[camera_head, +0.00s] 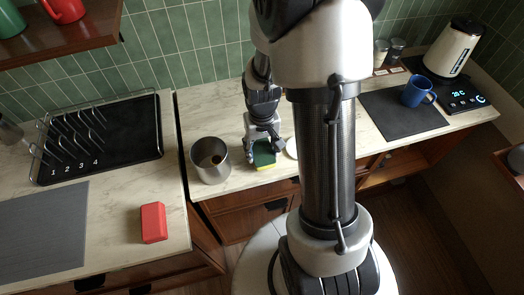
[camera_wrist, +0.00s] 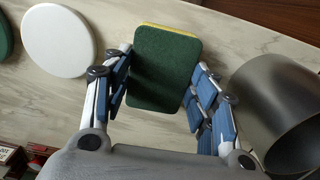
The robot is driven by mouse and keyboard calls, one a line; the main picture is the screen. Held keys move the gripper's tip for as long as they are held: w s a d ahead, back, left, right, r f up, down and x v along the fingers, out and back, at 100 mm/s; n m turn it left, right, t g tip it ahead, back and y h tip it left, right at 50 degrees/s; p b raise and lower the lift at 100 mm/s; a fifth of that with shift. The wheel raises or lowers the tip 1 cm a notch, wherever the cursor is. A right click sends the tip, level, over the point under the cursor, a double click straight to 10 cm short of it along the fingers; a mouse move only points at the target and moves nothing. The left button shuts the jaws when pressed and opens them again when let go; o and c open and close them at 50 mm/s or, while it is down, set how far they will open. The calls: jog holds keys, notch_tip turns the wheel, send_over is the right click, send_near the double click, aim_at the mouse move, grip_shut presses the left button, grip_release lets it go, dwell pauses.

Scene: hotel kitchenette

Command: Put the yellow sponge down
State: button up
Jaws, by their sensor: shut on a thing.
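The sponge (camera_head: 264,154) is yellow with a dark green face. In the wrist view the sponge (camera_wrist: 165,70) lies between the two fingers with its green face toward the camera and a thin yellow edge at the far end. My gripper (camera_head: 262,146) is shut on the sponge, over the counter beside the steel pot. The gripper also shows in the wrist view (camera_wrist: 160,90), with blue pads at both sides of the sponge. I cannot tell whether the sponge touches the counter.
A steel pot (camera_head: 210,165) stands close on the left, with something dark inside. A white round disc (camera_head: 292,147) lies to the right, partly behind my arm. A red block (camera_head: 153,222) lies on the left counter. A blue mug (camera_head: 417,91) stands far right.

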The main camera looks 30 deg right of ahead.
jog(key=shift+f, duration=0.35)
jog(key=shift+f, duration=0.2)
jog(key=o, duration=1)
jog(key=shift+r, duration=0.2)
notch_tip(320, 180, up, 12)
jog(key=p, duration=0.4)
notch_tip(320, 180, up, 12)
jog(key=f+n+t, duration=0.1)
jog(key=n+t, duration=0.1)
send_over(262, 151)
jog(key=s+a, duration=0.5)
jog(key=a, duration=0.1)
jog(key=s+a+r+t, duration=0.1)
jog(key=s+r, duration=0.1)
jog(key=s, duration=0.1)
jog(key=s+a+r, duration=0.2)
jog(key=s+a+r+n+t, duration=0.1)
jog(key=s, duration=0.2)
jog(key=shift+s+a+r+t, duration=0.3)
jog(key=shift+a+r, duration=0.05)
jog(key=shift+r, duration=0.05)
